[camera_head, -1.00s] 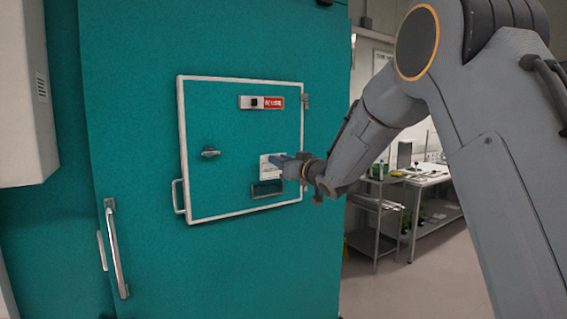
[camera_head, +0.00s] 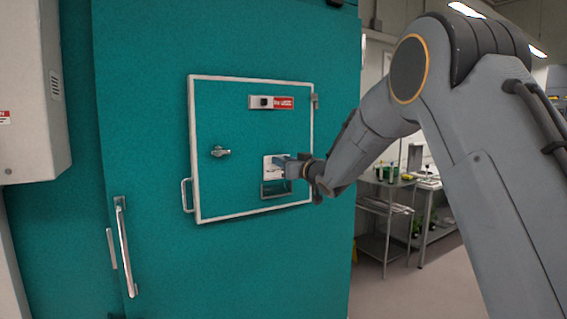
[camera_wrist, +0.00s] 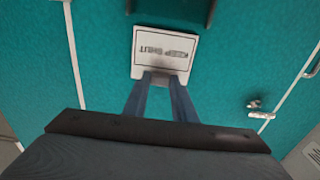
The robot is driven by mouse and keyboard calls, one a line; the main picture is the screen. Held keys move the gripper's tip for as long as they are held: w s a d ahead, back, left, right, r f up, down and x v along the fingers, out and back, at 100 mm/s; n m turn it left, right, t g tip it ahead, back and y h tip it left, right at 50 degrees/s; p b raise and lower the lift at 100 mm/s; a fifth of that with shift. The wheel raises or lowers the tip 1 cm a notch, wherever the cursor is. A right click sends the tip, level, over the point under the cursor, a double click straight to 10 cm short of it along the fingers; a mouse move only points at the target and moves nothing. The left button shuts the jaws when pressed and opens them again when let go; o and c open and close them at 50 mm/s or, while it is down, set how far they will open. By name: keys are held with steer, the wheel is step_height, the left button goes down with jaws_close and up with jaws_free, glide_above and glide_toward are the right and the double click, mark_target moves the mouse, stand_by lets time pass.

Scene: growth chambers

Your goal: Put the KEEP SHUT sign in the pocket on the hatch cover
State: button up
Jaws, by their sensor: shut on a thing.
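The KEEP SHUT sign (camera_wrist: 163,52) is a white card with a dark border and dark lettering, upside down in the wrist view. In the head view the sign (camera_head: 271,168) is at the lower right of the hatch cover (camera_head: 233,130), a teal panel with a white frame. My gripper (camera_wrist: 161,80) is shut on the sign's edge; it also shows in the head view (camera_head: 287,167). The pocket (camera_head: 276,189), a dark-edged holder on the cover, is just below the sign. Whether the sign touches the pocket I cannot tell.
The hatch cover has a small latch (camera_head: 221,151), a pull handle (camera_head: 186,195) and a slider with a red label (camera_head: 283,103). A long door handle (camera_head: 125,247) is at lower left. A grey shelf rack (camera_head: 385,225) stands at right beyond the door.

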steer(key=shift+p, duration=0.65)
steer(key=shift+w, duration=0.1)
stand_by(0.4)
steer(key=shift+f, duration=0.35)
stand_by(0.9)
steer(key=shift+f+b, duration=0.25)
steer(key=shift+b, duration=0.15)
steer(key=shift+f+b, duration=0.5)
steer(key=shift+f, duration=0.25)
stand_by(0.6)
steer(key=shift+f, duration=0.35)
steer(key=shift+f+b, duration=0.8)
steer(key=shift+f, duration=0.1)
stand_by(0.8)
steer(key=o, duration=1.2)
steer(key=shift+c, duration=0.2)
